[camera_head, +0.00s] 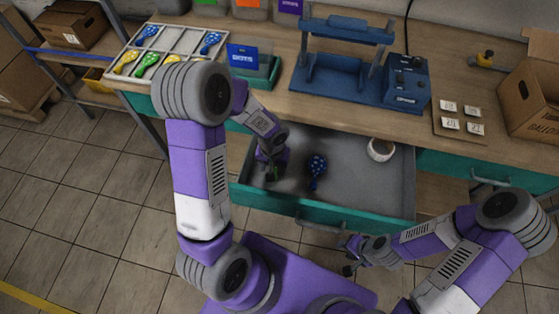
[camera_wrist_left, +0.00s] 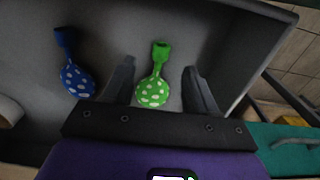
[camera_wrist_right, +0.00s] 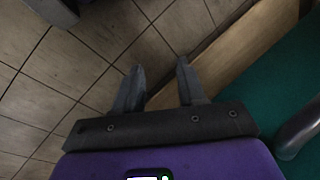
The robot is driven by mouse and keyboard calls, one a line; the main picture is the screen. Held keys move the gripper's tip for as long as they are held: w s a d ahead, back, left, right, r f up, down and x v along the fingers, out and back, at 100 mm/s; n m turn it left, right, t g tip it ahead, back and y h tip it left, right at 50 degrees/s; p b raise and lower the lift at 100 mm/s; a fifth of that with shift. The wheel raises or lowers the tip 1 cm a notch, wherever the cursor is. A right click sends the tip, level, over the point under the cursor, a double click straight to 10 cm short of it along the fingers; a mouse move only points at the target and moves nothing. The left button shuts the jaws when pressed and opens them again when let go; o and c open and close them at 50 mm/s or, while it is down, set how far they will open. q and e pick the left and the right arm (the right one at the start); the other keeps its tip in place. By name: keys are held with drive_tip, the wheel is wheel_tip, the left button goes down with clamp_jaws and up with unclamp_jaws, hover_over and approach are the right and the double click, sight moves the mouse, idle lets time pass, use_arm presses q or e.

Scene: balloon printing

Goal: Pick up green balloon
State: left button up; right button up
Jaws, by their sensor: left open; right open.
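A green balloon with white dots (camera_wrist_left: 152,92) lies on the floor of the open drawer (camera_head: 350,190). In the left wrist view it is between the two spread fingers of my left gripper (camera_wrist_left: 159,70), with space on both sides. In the head view my left gripper (camera_head: 271,170) is down in the drawer and mostly hides this balloon. A blue dotted balloon (camera_head: 317,170) lies to its right in the drawer; it also shows in the left wrist view (camera_wrist_left: 74,78). My right gripper (camera_head: 350,256) is open and empty in front of the drawer.
A sorting tray (camera_head: 172,40) on the workbench holds several blue, yellow and green balloons. A white round bowl (camera_head: 381,149) sits at the drawer's back right. A blue press frame (camera_head: 345,65) and a cardboard box (camera_head: 530,100) stand on the bench.

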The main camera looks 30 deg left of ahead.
use_arm(q)
wheel_tip(320, 180, down, 6)
drive_tip(key=shift+a+f+b, duration=0.15)
drive_tip(key=shift+f+b, duration=0.05)
drive_tip(key=shift+b, duration=0.85)
drive_tip(key=shift+c, duration=0.3)
drive_tip(key=c, duration=0.9)
